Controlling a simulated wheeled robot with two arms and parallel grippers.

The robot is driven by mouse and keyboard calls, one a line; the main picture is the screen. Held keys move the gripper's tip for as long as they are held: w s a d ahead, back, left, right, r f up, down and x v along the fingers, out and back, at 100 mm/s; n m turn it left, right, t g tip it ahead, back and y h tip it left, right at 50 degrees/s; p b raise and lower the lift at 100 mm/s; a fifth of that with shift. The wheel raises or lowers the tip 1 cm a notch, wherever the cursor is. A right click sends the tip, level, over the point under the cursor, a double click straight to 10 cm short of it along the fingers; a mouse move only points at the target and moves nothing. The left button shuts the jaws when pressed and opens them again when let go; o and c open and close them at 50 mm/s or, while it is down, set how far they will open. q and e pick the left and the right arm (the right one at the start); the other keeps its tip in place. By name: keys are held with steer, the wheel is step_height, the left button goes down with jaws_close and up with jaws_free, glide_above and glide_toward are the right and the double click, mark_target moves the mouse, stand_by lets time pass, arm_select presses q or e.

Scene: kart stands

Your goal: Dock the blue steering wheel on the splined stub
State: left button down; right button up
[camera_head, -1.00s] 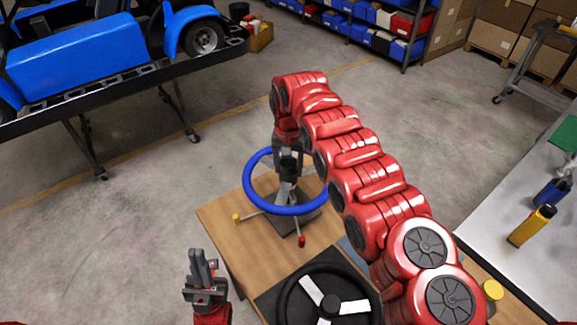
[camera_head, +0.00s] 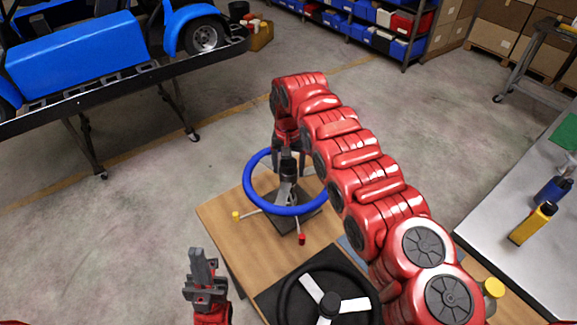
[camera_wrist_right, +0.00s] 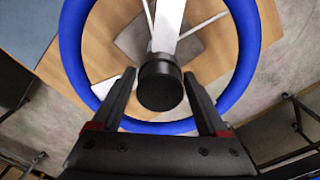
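The blue steering wheel (camera_head: 286,211) is at the stand on the wooden table, its rim around the stand's upright. In the right wrist view, its blue rim (camera_wrist_right: 243,50) circles a round black hub (camera_wrist_right: 160,86). The splined stub cannot be made out, so I cannot tell how the wheel sits on it. My right gripper (camera_wrist_right: 161,108) is over the hub, its fingers spread on either side with gaps visible. My left gripper (camera_head: 203,262) is near the table's left front edge, away from the wheel; its finger gap is unclear.
A black steering wheel (camera_head: 327,303) with light spokes lies on a dark mat at the table's front. A yellow-ended rod (camera_head: 236,216) and a red-ended rod (camera_head: 301,239) stick out below the blue rim. A grey bench (camera_head: 500,262) stands right. Bare table (camera_head: 258,253) shows left of the mat.

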steer(key=shift+r+p, duration=0.3)
steer(key=shift+r, duration=2.75)
step_height(320, 180, up, 2)
steer(key=shift+r+p, duration=0.1)
steer(key=shift+p, duration=0.25)
steer(key=shift+r+p, duration=0.75)
steer(key=shift+r, duration=0.6)
steer(key=shift+f, duration=0.1)
